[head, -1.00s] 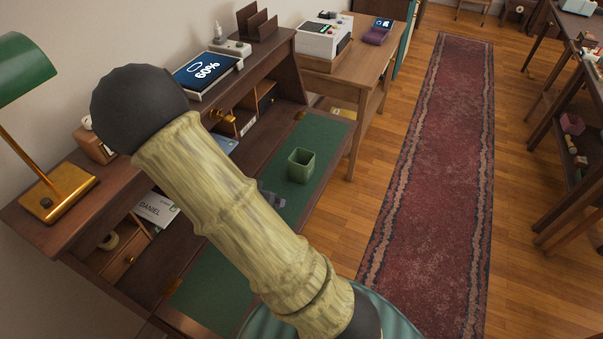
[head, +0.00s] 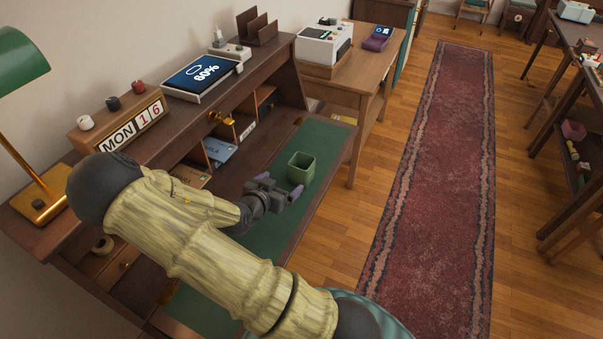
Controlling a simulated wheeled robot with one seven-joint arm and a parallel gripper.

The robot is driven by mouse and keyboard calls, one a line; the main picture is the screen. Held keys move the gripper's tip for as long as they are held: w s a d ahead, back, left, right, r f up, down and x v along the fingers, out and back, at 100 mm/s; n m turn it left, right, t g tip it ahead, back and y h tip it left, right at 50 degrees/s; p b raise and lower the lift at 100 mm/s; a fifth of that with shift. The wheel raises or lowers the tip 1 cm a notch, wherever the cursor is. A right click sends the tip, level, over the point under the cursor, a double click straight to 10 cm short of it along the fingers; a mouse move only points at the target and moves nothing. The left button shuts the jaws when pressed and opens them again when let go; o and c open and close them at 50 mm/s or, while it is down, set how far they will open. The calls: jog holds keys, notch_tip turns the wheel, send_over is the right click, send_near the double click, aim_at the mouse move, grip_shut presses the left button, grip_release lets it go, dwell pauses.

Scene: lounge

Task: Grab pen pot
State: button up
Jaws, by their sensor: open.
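A small green square pot (head: 301,168), open at the top, stands upright on the green writing surface (head: 262,236) of the wooden desk. It looks empty from here. My gripper (head: 281,186) is dark grey with purple fingertips. It is open and just left of the pot, its fingers pointing toward it. The fingertips are close to the pot's near left side; I cannot tell whether they touch it. Nothing is between the fingers.
Pigeonholes with envelopes (head: 219,150) stand behind the pot. A side table (head: 345,83) and red runner (head: 440,190) lie beyond.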

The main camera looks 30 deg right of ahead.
aim_at(297, 171)
jog(key=p+x, duration=0.1)
jog(key=x, duration=0.9)
jog(key=shift+p+x, duration=0.6)
jog(key=shift+x, duration=1.95)
jog(key=shift+r, duration=0.1)
jog(key=c, duration=1.2)
jog(key=shift+w+r, duration=0.1)
jog(key=shift+r, duration=0.05)
notch_tip(297, 171, up, 10)
jog(key=shift+f+b, duration=0.1)
jog(key=shift+b, duration=0.35)
